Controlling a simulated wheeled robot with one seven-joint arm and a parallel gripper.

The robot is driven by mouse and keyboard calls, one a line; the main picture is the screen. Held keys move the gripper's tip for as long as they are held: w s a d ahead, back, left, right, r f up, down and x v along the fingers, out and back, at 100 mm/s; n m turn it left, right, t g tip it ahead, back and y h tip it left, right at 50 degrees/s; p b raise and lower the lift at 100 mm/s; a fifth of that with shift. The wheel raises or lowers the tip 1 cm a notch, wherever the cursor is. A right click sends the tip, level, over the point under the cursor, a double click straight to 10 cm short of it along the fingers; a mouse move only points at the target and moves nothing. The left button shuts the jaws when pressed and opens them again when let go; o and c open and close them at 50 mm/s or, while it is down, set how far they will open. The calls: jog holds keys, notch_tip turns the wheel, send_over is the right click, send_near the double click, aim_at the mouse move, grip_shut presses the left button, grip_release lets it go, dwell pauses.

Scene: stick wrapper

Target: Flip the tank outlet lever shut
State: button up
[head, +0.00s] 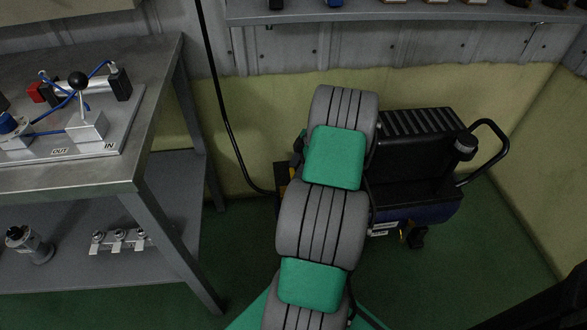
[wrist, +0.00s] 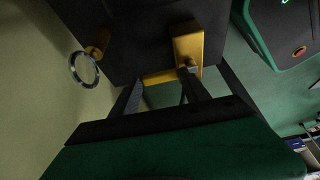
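The compressor (head: 415,165) stands on the floor behind my arm in the head view, with its blue tank (head: 432,214) low down. In the wrist view a yellow lever-like part (wrist: 188,46) with a silver nut sits on a dark body. A yellow bar runs across from its lower end, between and just beyond my fingertips. My gripper (wrist: 159,82) has its two dark fingers spread apart, with the right fingertip close to the nut. I cannot tell whether it touches. My arm hides the gripper in the head view.
A brass fitting with a metal pull ring (wrist: 84,68) is left of the fingers in the wrist view. A metal workbench (head: 150,165) stands at the left, and a shelf (head: 400,14) is on the back wall. A black hose (head: 220,110) hangs beside my arm. Green floor is open at the right.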

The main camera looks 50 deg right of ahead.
jog(key=o, duration=0.4)
jog(key=p+v, duration=0.2)
jog(key=v, duration=0.5)
jog(key=shift+r, duration=0.4)
jog(key=shift+s+d, duration=0.15)
jog(key=shift+d, duration=0.05)
